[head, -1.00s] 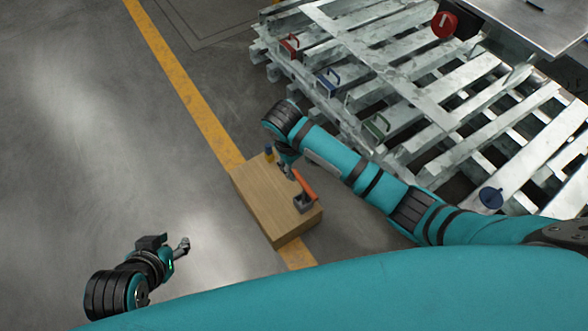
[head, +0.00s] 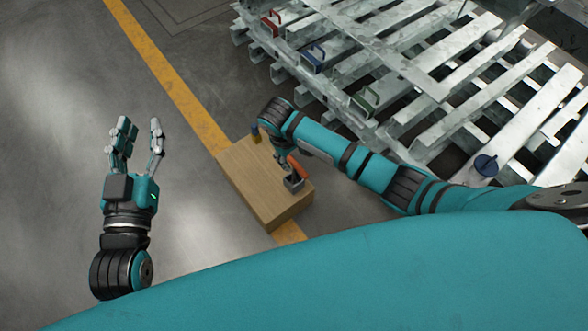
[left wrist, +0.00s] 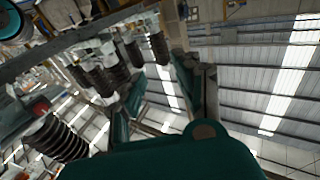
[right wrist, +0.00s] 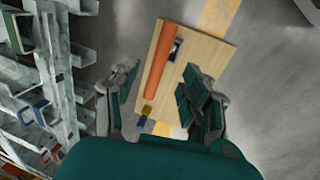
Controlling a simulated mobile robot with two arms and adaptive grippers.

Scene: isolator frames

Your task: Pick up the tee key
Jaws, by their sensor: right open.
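An orange bar (head: 298,167), which looks like the tee key's handle, stands with a dark grey holder (head: 293,183) on a wooden box. In the right wrist view, the orange bar (right wrist: 158,62) runs lengthwise, and its near end lies between the fingers. The holder (right wrist: 175,49) shows beside its far part. My right gripper (head: 281,160) is over the box, close to the bar; in the right wrist view the gripper (right wrist: 162,92) is open around empty space and the bar's end. I cannot tell whether it touches. My left gripper (head: 139,140) is open and empty, away from the box.
The wooden box (head: 262,203) stands on the floor across a yellow line (head: 165,75). A small yellow and blue item (head: 256,134) sits at its far corner. A metal rack (head: 400,60) with red, blue and green handled locks fills the right. Floor on the left is clear.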

